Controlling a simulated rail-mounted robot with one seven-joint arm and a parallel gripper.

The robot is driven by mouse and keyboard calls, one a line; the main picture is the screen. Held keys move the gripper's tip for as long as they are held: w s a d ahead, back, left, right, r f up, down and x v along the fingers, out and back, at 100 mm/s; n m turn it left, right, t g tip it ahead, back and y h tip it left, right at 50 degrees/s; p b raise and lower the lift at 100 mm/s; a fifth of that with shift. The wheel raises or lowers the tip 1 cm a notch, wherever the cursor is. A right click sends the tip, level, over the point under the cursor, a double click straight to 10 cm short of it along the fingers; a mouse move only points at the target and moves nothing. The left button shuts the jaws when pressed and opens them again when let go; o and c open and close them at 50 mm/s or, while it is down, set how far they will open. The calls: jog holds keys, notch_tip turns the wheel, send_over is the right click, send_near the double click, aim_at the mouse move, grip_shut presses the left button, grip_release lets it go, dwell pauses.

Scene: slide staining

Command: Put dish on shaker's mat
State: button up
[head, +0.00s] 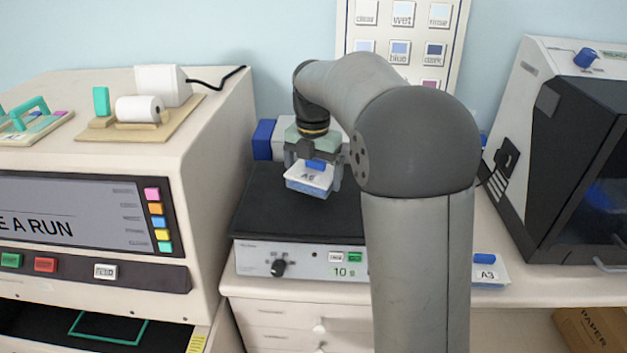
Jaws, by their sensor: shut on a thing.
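My gripper (313,168) points down and is shut on a small dish (308,181) with a white lid, a blue knob and a label that seems to read A6. The dish is in front of and over the black mat (272,214) of the shaker (300,262). I cannot tell from this view how high the dish is above the mat or whether it touches. My arm hides the right part of the shaker and mat. The shaker's front has a black knob, a small green display or button and a "10" reading.
Another dish (487,270), labelled A3, lies on the bench right of my arm. A large machine (100,200) with a screen stands left of the shaker. A dark-windowed cabinet (570,150) stands at the right. A blue-and-white object (265,139) sits behind the mat.

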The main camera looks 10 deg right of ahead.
aim_at(313, 174)
jog(key=shift+f, duration=1.45)
